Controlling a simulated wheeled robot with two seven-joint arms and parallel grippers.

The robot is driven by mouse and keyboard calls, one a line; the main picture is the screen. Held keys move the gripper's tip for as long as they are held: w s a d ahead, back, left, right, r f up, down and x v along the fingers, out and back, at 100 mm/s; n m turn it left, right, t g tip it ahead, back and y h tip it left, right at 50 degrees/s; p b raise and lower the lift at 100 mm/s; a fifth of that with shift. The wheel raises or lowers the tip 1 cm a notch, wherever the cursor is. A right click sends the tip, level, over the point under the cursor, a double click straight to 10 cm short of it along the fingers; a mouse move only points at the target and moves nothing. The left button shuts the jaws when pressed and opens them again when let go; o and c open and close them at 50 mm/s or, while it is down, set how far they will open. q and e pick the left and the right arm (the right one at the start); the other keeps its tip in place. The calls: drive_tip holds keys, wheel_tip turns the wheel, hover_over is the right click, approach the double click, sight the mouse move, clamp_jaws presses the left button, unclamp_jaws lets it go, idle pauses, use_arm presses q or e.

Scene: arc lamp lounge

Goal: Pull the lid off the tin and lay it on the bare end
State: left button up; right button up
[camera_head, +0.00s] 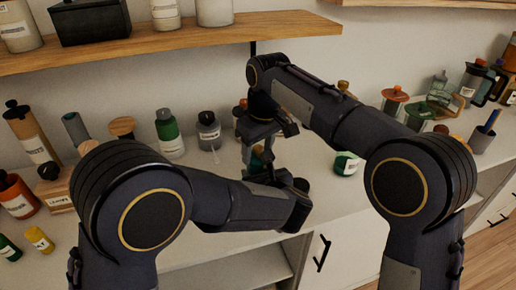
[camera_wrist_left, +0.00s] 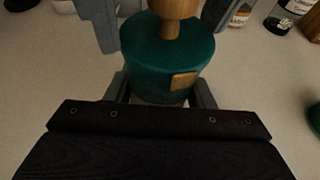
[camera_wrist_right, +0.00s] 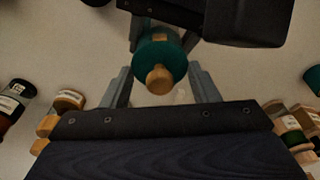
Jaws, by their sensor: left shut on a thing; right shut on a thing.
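The tin (camera_wrist_left: 145,68) is a teal cylinder with a small wooden tag on its side, seen in the left wrist view. Its lid has a round wooden knob (camera_wrist_left: 172,8), also seen in the right wrist view (camera_wrist_right: 158,79). My left gripper (camera_head: 264,168) is shut on the tin's body from the side. My right gripper (camera_head: 252,145) comes from above and is shut on the lid. The lid appears seated on the tin; I cannot tell whether there is a gap. In the head view my arms hide most of the tin.
The pale counter (camera_head: 335,205) has clear room along its front edge. A green jar (camera_head: 346,163) lies right of the grippers. A green bottle (camera_head: 169,134) and a grey bottle (camera_head: 209,131) stand behind at left. A wooden shelf (camera_head: 170,42) hangs above.

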sight(258, 147)
drive_tip(key=shift+r, duration=0.2)
drive_tip(key=shift+r, duration=0.9)
drive_tip(key=shift+r, duration=2)
use_arm(q)
drive_tip(key=o, duration=1.4)
drive_tip(key=shift+o, duration=0.2)
